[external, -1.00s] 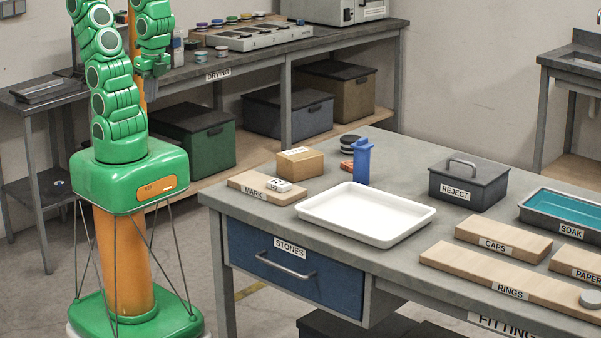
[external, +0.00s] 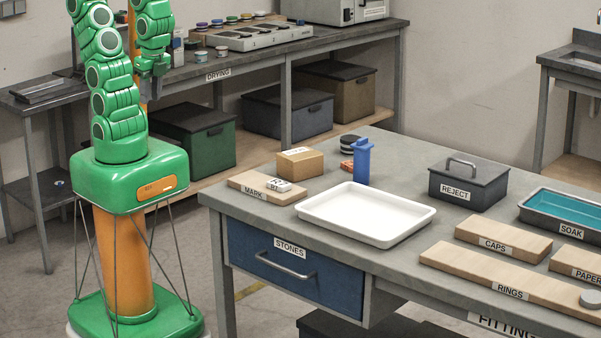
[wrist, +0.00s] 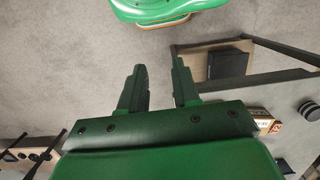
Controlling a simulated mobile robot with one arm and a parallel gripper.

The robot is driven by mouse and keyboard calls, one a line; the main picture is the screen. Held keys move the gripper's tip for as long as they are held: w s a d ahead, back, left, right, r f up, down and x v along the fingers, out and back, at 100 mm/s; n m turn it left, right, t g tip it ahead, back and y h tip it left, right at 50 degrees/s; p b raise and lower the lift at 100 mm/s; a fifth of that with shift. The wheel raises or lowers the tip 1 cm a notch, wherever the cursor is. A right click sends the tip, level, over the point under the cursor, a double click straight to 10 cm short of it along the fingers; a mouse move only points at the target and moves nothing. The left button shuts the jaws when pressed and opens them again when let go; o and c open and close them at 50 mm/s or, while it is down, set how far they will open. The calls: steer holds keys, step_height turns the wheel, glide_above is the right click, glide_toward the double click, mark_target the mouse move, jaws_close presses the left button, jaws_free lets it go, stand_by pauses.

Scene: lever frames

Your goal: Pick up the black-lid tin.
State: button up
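A small round tin with a black lid (external: 349,142) and a pale band stands on the workbench, behind the blue upright object and partly hidden by it. In the wrist view a dark round top (wrist: 309,109) at the right edge looks like the same tin. My gripper (external: 154,73) is raised beside my green column at the upper left, well away from the tin. In the wrist view my gripper (wrist: 160,87) has its two fingers apart, with only floor visible between them.
The blue upright object (external: 363,162) and a cardboard box (external: 299,165) stand near the tin, with a small red item (external: 346,165) beside it. A white tray (external: 330,235) lies in front. The REJECT box (external: 468,190) is to the right. Several lidded tins stand on the DRYING bench (external: 255,64).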

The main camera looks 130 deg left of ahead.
steer(key=o, duration=1.1)
steer(key=m+g+y, duration=0.4)
steer(key=m+y, duration=0.5)
steer(key=y, duration=0.2)
glide_above(346, 142)
steer(key=s+d, duration=0.4)
steer(key=d, duration=0.3)
step_height(346, 142, down, 10)
steer(key=w+a+f+m, duration=0.1)
steer(key=f, duration=0.1)
steer(key=w+a+f+m, duration=0.1)
steer(key=w+a+f, duration=0.1)
steer(key=f, duration=0.1)
steer(key=w+a+f+m+y, duration=0.1)
steer(key=w+f+m, duration=0.1)
steer(key=shift+a+f, duration=0.25)
steer(key=shift+f, duration=0.15)
steer(key=shift+a+f, duration=0.15)
steer(key=shift+a, duration=0.1)
steer(key=shift+x, duration=3.6)
